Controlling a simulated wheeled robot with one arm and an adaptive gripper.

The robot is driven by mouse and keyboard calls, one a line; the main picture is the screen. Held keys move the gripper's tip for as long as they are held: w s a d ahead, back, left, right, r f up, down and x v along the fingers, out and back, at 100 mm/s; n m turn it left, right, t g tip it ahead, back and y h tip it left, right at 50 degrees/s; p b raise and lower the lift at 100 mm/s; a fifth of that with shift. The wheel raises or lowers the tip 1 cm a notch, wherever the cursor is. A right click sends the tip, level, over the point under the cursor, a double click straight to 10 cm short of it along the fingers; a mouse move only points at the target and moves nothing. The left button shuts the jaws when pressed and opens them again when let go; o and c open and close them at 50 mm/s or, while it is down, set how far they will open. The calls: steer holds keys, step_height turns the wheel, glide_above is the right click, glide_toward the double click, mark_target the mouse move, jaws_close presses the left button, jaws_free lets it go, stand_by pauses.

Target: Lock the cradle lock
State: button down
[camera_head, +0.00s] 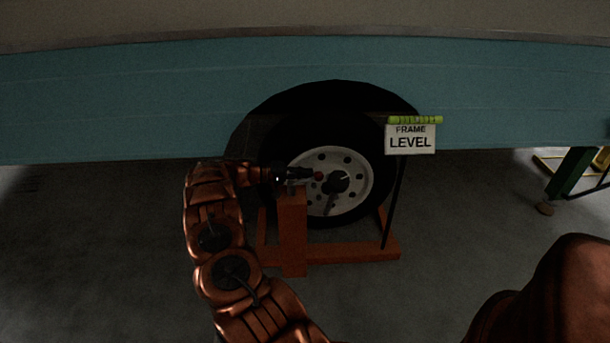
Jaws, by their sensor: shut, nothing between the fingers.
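The orange cradle (292,235) stands on the floor around the lower part of the camper's wheel (352,203). It has an upright post in front of the tyre and a low base frame. My gripper (311,175) is shut with nothing held, beside the top of the post and in front of the white rim. A small reddish knob (320,176) shows at the fingertips; I cannot tell whether it is the cradle lock or whether my gripper touches it. My gripper and wrist hide part of the post top and tyre.
A "FRAME LEVEL" sign (410,142) on a thin dark pole stands right of the wheel, with a yellow-green level (415,120) on top. The blue camper side (150,100) overhangs the wheel. A green stand (571,177) is at far right. Floor in front is mostly clear.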

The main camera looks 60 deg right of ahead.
steer(key=shift+s+d, duration=0.15)
steer(key=shift+s, duration=0.05)
steer(key=w+d+p+v, duration=0.1)
steer(key=v, duration=1.2)
steer(key=shift+w, duration=0.25)
steer(key=shift+r, duration=0.15)
